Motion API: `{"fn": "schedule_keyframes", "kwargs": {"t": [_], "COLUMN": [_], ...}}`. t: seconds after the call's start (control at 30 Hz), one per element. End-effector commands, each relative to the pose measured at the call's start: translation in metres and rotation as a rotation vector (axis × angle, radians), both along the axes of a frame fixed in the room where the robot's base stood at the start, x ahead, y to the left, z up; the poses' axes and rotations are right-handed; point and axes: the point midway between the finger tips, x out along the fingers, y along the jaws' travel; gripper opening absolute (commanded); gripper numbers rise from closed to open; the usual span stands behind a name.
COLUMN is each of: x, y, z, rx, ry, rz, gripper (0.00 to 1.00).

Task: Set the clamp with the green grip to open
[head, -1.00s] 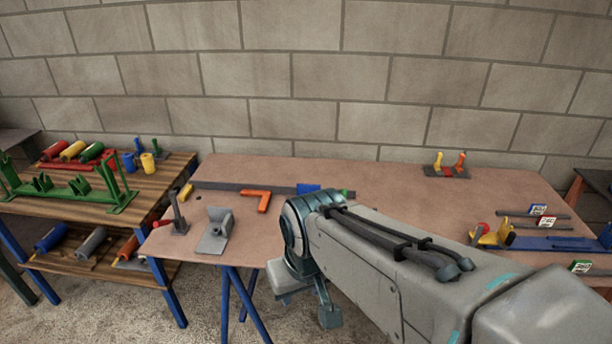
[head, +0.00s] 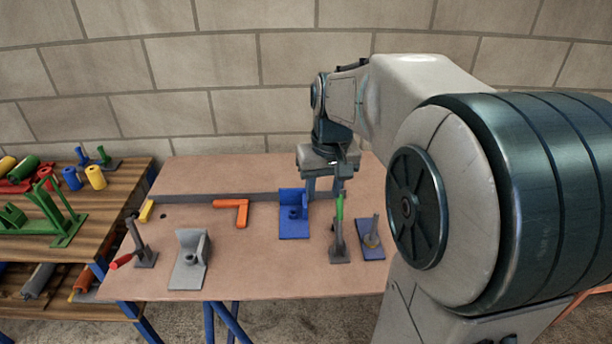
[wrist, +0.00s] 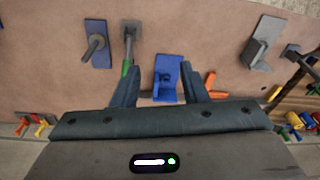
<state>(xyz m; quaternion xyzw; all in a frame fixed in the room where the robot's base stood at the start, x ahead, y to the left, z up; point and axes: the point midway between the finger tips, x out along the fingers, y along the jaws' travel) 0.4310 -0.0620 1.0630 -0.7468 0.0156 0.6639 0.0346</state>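The clamp with the green grip (head: 339,207) stands on the table. Its lever points up and away from its small grey base (head: 340,256). In the wrist view the green grip (wrist: 125,68) shows just beside my left finger, partly hidden by it. My gripper (head: 325,188) hangs over the far part of the table, close to the grip. In the wrist view my gripper (wrist: 161,75) is open, with a wide gap between its fingers and nothing held. I cannot tell whether a finger touches the grip.
A blue angle bracket (head: 293,222) stands left of the clamp, and a blue plate with a post (head: 370,245) stands right of it. An orange angle piece (head: 233,210), a grey bracket (head: 190,260) and a red-gripped clamp (head: 140,250) are farther left. My arm hides the table's right side.

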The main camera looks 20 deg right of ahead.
Motion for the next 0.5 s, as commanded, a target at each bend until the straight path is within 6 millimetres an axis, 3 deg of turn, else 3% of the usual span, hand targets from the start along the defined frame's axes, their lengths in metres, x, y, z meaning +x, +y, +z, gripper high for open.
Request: {"fn": "schedule_keyframes", "kwargs": {"t": [0.03,0.2,0.33,0.5], "x": [0.019,0.069,0.095,0.111], "y": [-0.015,-0.057,-0.084,-0.104], "z": [-0.008,-0.023,-0.036,-0.046], "rx": [0.009,0.042,0.063,0.082], "ry": [0.02,0.066,0.09,0.106], "rz": [-0.014,-0.03,-0.035,-0.038], "gripper": [0.4,0.4,0.4,0.4]}}
